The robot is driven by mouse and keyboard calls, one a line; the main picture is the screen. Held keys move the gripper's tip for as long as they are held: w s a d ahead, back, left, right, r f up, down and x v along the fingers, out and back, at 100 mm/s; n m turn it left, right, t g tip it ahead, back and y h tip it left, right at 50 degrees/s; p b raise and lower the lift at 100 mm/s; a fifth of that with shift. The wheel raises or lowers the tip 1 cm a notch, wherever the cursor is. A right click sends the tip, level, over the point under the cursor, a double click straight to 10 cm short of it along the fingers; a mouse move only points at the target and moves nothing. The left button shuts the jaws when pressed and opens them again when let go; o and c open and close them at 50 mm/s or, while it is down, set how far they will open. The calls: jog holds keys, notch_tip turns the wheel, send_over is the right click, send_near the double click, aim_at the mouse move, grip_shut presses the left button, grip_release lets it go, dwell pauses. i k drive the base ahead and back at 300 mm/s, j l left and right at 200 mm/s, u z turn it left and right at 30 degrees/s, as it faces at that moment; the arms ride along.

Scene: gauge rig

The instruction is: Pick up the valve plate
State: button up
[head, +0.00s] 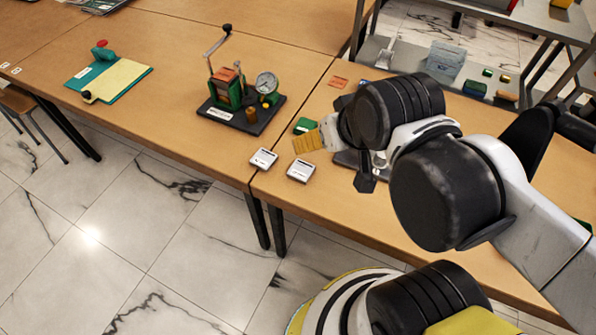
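I cannot tell for sure which thing is the valve plate. A dark flat piece (346,158) on the right table lies partly hidden behind my arm's end. My gripper (366,181) is over the left part of the right table, close to these things. My own wrist and arm hide most of it. I cannot see whether its fingers are apart or hold anything.
The gauge rig (241,103), with crank and dial, stands on the left table. Two white-topped boxes (264,158) (301,171) sit near the front edges. A green-and-yellow board (108,80) lies far left. A metal shelf (480,87) stands behind the right table.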

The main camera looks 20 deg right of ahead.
aim_at(300, 171)
jog(key=i+j+z, duration=0.1)
jog(key=j+z, duration=1.35)
jog(key=z, duration=0.15)
jog(key=k+j+z, duration=0.2)
jog(key=j+z, duration=0.25)
jog(key=l, duration=0.1)
